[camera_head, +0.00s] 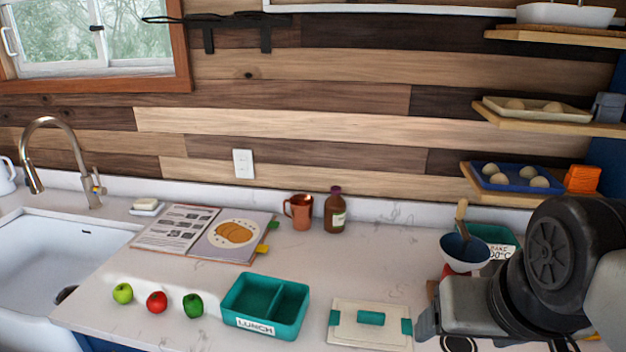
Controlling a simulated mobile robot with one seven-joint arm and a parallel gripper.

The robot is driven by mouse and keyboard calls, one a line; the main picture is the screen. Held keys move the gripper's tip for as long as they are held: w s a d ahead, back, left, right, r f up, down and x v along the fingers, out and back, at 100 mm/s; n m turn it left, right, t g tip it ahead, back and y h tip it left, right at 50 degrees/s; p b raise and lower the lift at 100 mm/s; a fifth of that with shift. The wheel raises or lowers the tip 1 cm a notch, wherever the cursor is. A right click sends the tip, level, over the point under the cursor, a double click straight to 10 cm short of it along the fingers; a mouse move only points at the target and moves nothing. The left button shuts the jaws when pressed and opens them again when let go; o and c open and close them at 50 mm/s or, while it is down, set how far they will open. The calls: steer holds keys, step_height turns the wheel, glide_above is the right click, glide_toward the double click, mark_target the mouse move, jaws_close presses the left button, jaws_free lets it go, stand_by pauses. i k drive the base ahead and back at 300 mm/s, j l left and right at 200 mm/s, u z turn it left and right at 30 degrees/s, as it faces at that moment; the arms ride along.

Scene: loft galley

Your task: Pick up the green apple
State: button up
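A light yellow-green apple (122,292) sits on the white counter near its front edge, right of the sink. To its right are a red round fruit (156,301) and a darker green, slightly taller round item (193,305), which may be a pepper. The three stand apart in a row.
A teal two-compartment lunch box (300,318) stands between the row and my gripper. Its cream lid (345,333) lies to the right. Behind are an open cookbook (190,250), copper mug (299,212) and brown bottle (335,212). The sink (50,262) is left.

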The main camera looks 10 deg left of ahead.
mark_target(123, 293)
steer(key=k+j+u, duration=0.15)
steer(key=u, duration=0.35)
steer(key=k+j+u, duration=0.25)
steer(key=u, duration=0.2)
steer(key=k+j+u, duration=0.2)
steer(key=j+u, duration=0.15)
steer(key=u, duration=0.15)
steer(key=i+j+z, duration=0.1)
steer(key=z, duration=0.35)
steer(key=i+j+z, duration=0.15)
steer(key=z, duration=0.35)
steer(key=i+j+z, duration=0.1)
steer(key=z, duration=0.35)
steer(key=i+j+z, duration=0.1)
steer(key=j+z, duration=0.15)
steer(key=j, duration=0.3)
steer(key=j+z, duration=0.25)
steer(key=j, duration=0.35)
steer(key=i+j, duration=0.1)
steer(key=j, duration=1)
steer(key=i+z, duration=0.05)
steer(key=i, duration=0.05)
